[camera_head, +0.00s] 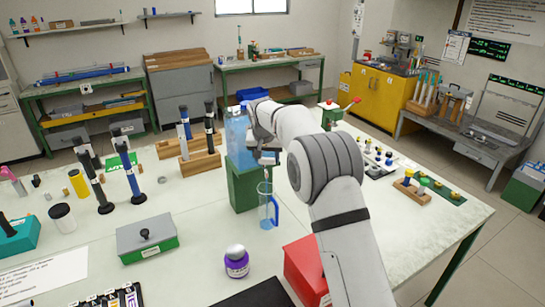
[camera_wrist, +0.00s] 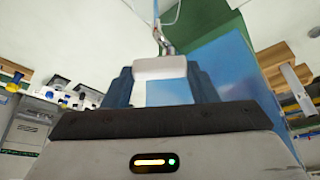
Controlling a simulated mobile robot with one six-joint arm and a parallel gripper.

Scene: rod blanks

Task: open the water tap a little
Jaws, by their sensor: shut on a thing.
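The blue see-through water tank (camera_head: 239,140) stands on a green block (camera_head: 245,188) on the table; its blue wall also fills the right of the wrist view (camera_wrist: 228,72). My gripper (camera_head: 266,157) is at the tank's near right side. In the wrist view its two dark blue fingers (camera_wrist: 163,88) are shut on the pale tap handle (camera_wrist: 160,67). A metal part of the tap (camera_wrist: 163,40) shows just beyond the handle. A clear jug (camera_head: 266,207) with a blue handle stands below my gripper, in front of the green block. My wrist hides the tap in the head view.
A red box (camera_head: 305,268) stands beside my forearm. A purple jar (camera_head: 236,262) and a lidded grey-green box (camera_head: 147,239) are in front. Wooden racks (camera_head: 200,160) with tall dark pieces stand left of the tank. The table right of my arm has some free room.

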